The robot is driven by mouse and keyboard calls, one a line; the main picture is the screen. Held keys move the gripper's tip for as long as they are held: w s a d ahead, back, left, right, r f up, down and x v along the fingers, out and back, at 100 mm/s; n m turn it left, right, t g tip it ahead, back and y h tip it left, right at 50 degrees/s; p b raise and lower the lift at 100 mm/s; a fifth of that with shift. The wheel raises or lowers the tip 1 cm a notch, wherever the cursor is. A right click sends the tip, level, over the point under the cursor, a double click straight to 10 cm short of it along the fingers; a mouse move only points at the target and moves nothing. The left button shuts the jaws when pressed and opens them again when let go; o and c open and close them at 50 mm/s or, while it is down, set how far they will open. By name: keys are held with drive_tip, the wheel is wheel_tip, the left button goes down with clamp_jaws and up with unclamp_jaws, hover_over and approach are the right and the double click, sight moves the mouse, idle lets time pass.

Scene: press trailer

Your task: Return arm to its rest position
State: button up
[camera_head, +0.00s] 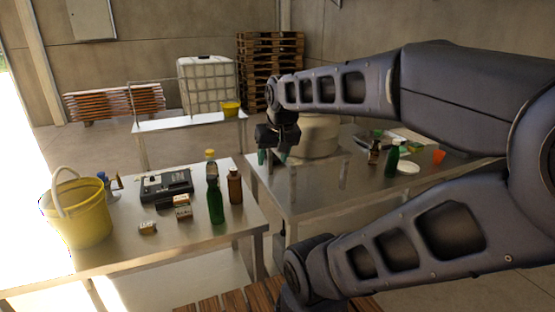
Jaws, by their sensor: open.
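My arm fills the right side of the head view, with its upper link reaching left across the picture. My gripper (272,156) hangs at the end of the arm, pointing down, near the left part of the right-hand metal table (300,205). Its greenish fingertips are apart with nothing visible between them. It is in front of a large pale round vessel (318,136). The distance between the gripper and the table top is hard to tell.
The left metal table (150,245) holds a yellow bucket (82,215), a dark device (166,187), small boxes, a green bottle (215,202) and a brown bottle (235,186). More bottles and an orange cup (438,156) stand on the right table. Pallets (268,60) are behind.

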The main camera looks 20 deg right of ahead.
drive_tip(key=shift+s+d+f+n, duration=0.2)
drive_tip(key=shift+s+d+n, duration=0.2)
drive_tip(key=shift+s, duration=0.35)
